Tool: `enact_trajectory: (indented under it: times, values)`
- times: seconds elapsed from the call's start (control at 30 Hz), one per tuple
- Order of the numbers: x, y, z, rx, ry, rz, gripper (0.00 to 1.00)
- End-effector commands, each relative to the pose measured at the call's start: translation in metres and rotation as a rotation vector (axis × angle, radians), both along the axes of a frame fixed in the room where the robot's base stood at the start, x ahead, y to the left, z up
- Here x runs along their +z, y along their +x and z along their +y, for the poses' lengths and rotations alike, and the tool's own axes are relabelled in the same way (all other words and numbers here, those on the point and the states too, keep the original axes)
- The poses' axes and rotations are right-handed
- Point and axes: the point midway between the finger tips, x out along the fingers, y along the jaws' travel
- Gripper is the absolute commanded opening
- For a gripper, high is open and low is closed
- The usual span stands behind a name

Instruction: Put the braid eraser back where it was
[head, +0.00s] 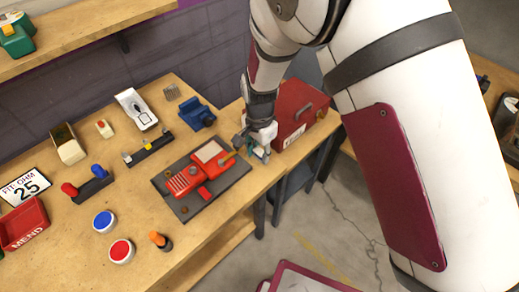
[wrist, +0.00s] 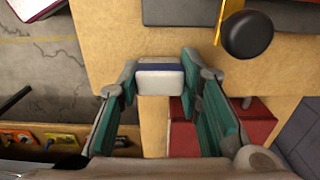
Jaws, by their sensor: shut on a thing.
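The eraser (wrist: 160,80), a small pale block with a dark blue band, sits between my fingertips in the wrist view. My gripper (wrist: 160,83) is shut on it, with one teal-padded finger on each side. In the head view my gripper (head: 258,150) is low over the right part of the bench, between the dark mat with the red device and the red toolbox. The eraser is hard to make out there. I cannot tell whether it touches the wood.
The red toolbox (head: 300,112) stands close right of my gripper. The dark mat (head: 182,208) with the red device (head: 186,180) lies to the left. A blue vise (head: 196,113) is behind. The bench's front edge is near; bare wood (head: 240,192) shows there.

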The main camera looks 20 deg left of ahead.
Motion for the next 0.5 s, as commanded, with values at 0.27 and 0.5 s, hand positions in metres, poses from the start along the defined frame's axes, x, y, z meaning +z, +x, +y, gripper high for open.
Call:
enact_trajectory:
  times: [0.27, 0.5]
  values:
    - [-0.0019, 0.0002, 0.0007, 0.000, 0.001, -0.002, 0.06]
    - [-0.0045, 0.0000, 0.0006, 0.000, 0.001, -0.002, 0.53]
